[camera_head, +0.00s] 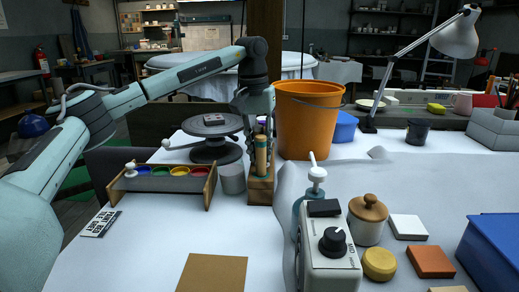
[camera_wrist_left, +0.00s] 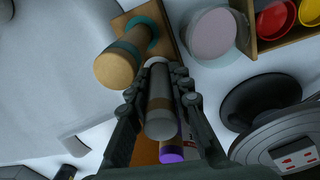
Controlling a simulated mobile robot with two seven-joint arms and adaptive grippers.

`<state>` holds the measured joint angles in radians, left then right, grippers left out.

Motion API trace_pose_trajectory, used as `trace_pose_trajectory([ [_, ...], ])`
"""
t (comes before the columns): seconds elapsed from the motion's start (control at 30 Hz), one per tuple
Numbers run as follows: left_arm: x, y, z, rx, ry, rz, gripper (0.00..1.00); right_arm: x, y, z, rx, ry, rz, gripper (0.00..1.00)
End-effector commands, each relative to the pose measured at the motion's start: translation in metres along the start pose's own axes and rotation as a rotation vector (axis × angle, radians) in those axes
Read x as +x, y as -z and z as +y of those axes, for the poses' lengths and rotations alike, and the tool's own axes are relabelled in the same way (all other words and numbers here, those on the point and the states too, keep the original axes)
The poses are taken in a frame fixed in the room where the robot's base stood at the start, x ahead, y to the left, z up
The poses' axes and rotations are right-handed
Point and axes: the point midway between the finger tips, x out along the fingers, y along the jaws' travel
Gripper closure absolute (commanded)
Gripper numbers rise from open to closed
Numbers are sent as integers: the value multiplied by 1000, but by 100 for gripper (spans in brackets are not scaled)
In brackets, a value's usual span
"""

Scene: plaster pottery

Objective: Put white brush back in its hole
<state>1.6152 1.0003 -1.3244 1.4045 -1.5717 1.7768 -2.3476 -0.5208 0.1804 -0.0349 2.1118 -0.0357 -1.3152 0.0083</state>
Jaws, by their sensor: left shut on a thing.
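The wooden brush holder (camera_head: 259,190) stands upright on the white-covered table, left of the orange bucket. A tan brush with a teal band (camera_head: 261,155) stands in it; it also shows in the left wrist view (camera_wrist_left: 117,65). My left gripper (camera_wrist_left: 160,82) is above the holder, shut on the white brush (camera_wrist_left: 160,118), a pale cylinder with a brownish band. The fingers hide part of it, and I cannot tell whether its far end is inside a hole. A purple-ended brush (camera_wrist_left: 171,154) is beside it. My right gripper is not in view.
The orange bucket (camera_head: 307,120) is close on the right of the holder. A grey cup (camera_head: 232,178), a paint tray (camera_head: 165,185) and a dark turntable (camera_head: 214,150) are on the left. A control box with a knob (camera_head: 328,265) stands in front. White table shows around the brown board (camera_head: 212,272).

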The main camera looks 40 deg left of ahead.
Motion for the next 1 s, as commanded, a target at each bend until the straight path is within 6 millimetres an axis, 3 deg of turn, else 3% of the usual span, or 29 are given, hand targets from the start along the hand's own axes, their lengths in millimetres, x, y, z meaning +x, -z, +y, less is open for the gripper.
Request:
trace_pose_trajectory([
  [0.17, 3, 0, 0, 0, 0, 0, 100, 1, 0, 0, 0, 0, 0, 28],
  [0.2, 3, 0, 0, 0, 0, 0, 78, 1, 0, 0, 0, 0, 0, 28],
  [0.4, 3, 0, 0, 0, 0, 0, 56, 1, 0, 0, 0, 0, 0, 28],
  [0.77, -3, 0, 0, 0, -1, 2, 56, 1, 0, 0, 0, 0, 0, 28],
  [1.0, -47, 0, 0, 0, -2, 3, 56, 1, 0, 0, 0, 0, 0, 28],
])
